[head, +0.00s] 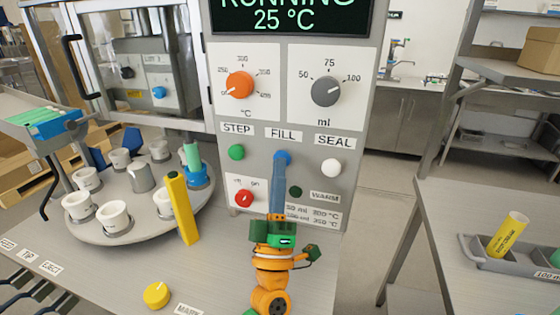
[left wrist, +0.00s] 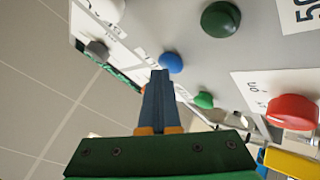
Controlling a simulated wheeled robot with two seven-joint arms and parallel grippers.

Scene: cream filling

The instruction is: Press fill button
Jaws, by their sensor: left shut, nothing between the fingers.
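The blue fill button (head: 282,157) is on the grey machine panel under the FILL label. My left gripper (head: 279,168) comes up from below, its blue-grey fingers shut together and empty, tips just at or below the button. In the left wrist view the blue button (left wrist: 171,62) shows just beyond and slightly right of the closed fingertips (left wrist: 159,73). I cannot tell whether they touch it. My right gripper is not in view.
A green step button (head: 236,152) and white seal button (head: 331,168) flank the fill button. A red knob (head: 244,198) and dark green button (head: 295,191) sit lower. A turntable (head: 110,236) with several white cups and a yellow stick (head: 182,208) stand left.

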